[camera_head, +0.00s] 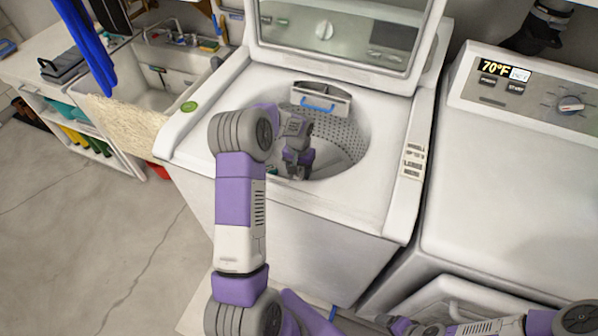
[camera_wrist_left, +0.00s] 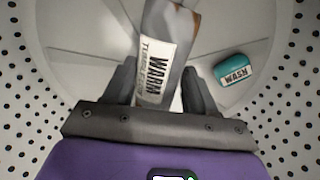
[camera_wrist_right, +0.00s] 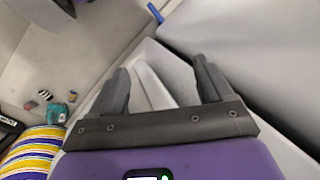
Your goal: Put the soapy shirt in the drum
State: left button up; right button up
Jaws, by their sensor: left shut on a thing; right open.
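My left gripper (camera_head: 297,170) reaches down into the open washer drum (camera_head: 345,135). In the left wrist view its fingers (camera_wrist_left: 157,80) are shut on a narrow grey-and-brown item (camera_wrist_left: 172,20) with a white label reading "WARM TUMBLE". I cannot tell whether this item is the soapy shirt. A teal item (camera_wrist_left: 234,69) with a "WASH" label lies on the drum floor to its right, apart from it. My right gripper (camera_wrist_right: 165,80) is open and empty, low in front of the machines.
The washer lid (camera_head: 335,40) stands open. A second machine (camera_head: 520,170) stands to the right, with a control panel (camera_head: 530,85). A sink (camera_head: 160,85) is at the back left. A striped cloth (camera_wrist_right: 32,152) and small items (camera_wrist_right: 57,113) lie low at the left.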

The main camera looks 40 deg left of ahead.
aim_at(299, 169)
pick_arm(q)
jog(key=shift+r, duration=0.15)
jog(key=shift+f+b, duration=0.3)
jog(key=shift+f, duration=0.35)
jog(key=o, duration=1.1)
jog(key=shift+o, duration=0.2)
notch_tip(299, 169, up, 13)
jog(key=p, duration=0.4)
jog(key=shift+r, duration=0.15)
